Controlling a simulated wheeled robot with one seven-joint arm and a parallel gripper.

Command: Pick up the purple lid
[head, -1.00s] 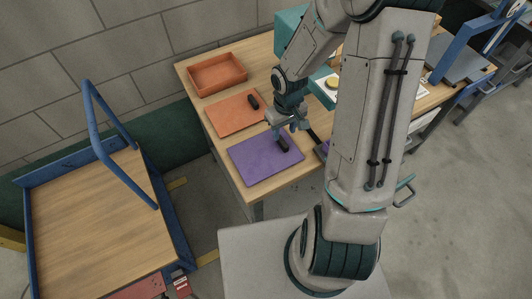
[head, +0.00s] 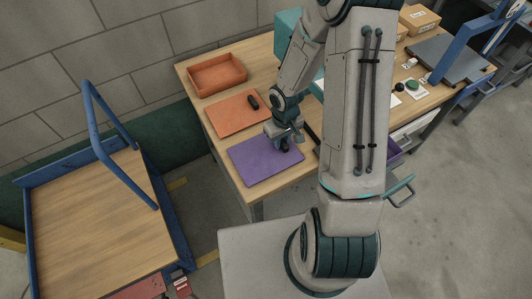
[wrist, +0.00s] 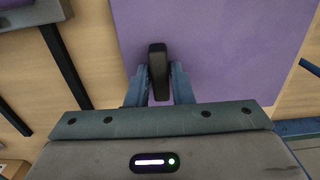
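The purple lid (head: 262,163) is a flat purple panel with a black bar handle, lying on the near left part of the wooden table. In the wrist view the lid (wrist: 215,45) fills the upper middle and its handle (wrist: 158,70) stands upright in the picture. My gripper (head: 285,149) is down at the handle, hiding most of it in the head view. In the wrist view the fingers of my gripper (wrist: 159,82) are on both sides of the handle, very close to it. I cannot tell whether they press on it.
An orange lid (head: 235,115) with a black handle lies just behind the purple one. An orange open box (head: 218,74) stands farther back. A blue-framed cart (head: 95,215) is at the left. My arm hides part of the table to the right.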

